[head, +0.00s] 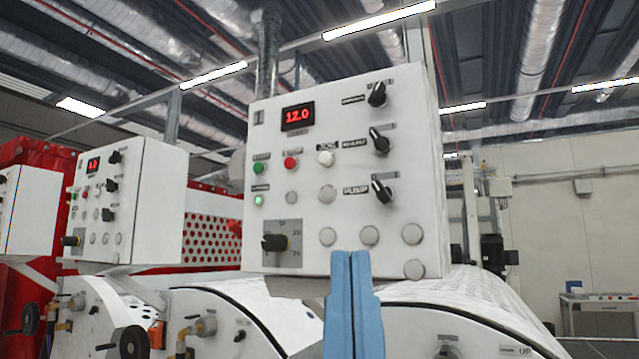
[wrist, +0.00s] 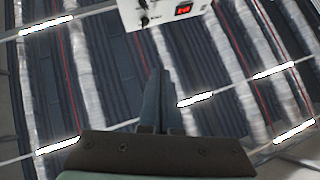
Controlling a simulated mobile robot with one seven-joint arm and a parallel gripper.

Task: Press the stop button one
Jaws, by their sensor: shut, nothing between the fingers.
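In the head view the nearest white control panel (head: 335,215) carries a "1" mark at its upper left and a red display (head: 297,116) reading 12.0. Below the display sits a round red button (head: 291,162), with a green button (head: 258,168) to its left and a white button (head: 326,158) to its right. The small labels are hard to read. My gripper (head: 350,256) is shut and empty, its blue fingers pointing up in front of the panel's lower edge, below and right of the red button. The wrist view shows the fingers (wrist: 159,74) together, with part of a control panel (wrist: 165,15) at the top.
Black knobs (head: 377,94) line the panel's right side. Blank round buttons (head: 369,235) sit along its bottom, close above my fingertips. A second panel (head: 150,195) stands to the left. White rounded machine covers (head: 470,320) lie below.

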